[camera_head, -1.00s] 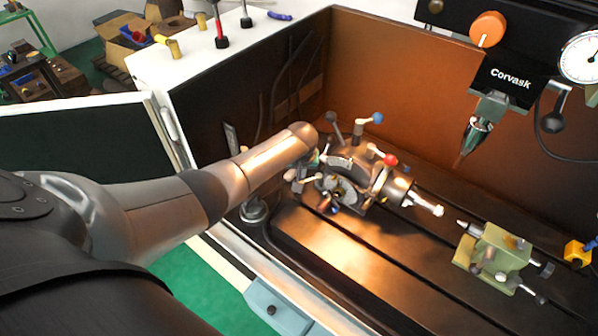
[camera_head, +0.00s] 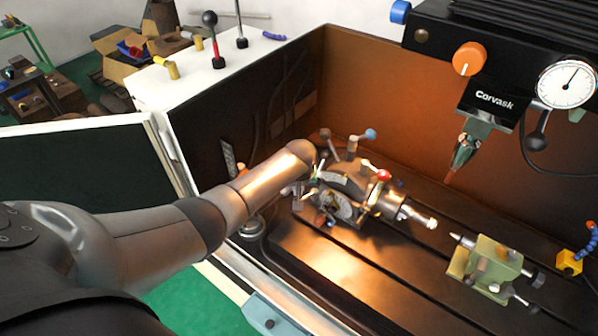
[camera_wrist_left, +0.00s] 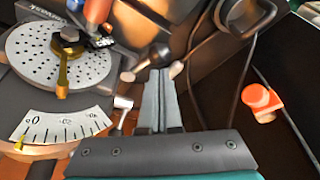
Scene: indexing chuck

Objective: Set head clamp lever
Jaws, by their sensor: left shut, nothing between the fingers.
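The indexing head (camera_head: 345,185) with its chuck (camera_head: 388,202) sits on the slotted machine table. Several levers stand on it: one dark-knobbed (camera_head: 325,134), one blue-knobbed (camera_head: 370,134), one red-knobbed (camera_head: 383,175). I cannot tell which is the head clamp lever. My left gripper (camera_wrist_left: 160,72) is shut and empty, beside the head's left end. In the left wrist view a dark ball knob (camera_wrist_left: 159,54) appears just beyond its fingertips; contact cannot be told. The perforated index plate (camera_wrist_left: 60,55) and graduated scale (camera_wrist_left: 60,128) are left of the fingers. My forearm partly hides the gripper in the head view.
The greenish tailstock (camera_head: 490,265) stands at the right on the table. The spindle (camera_head: 466,150) hangs above. The brown enclosure walls (camera_head: 390,110) rise behind. An orange knob (camera_wrist_left: 261,100) is right of the fingers in the wrist view. The table front (camera_head: 345,270) is bare.

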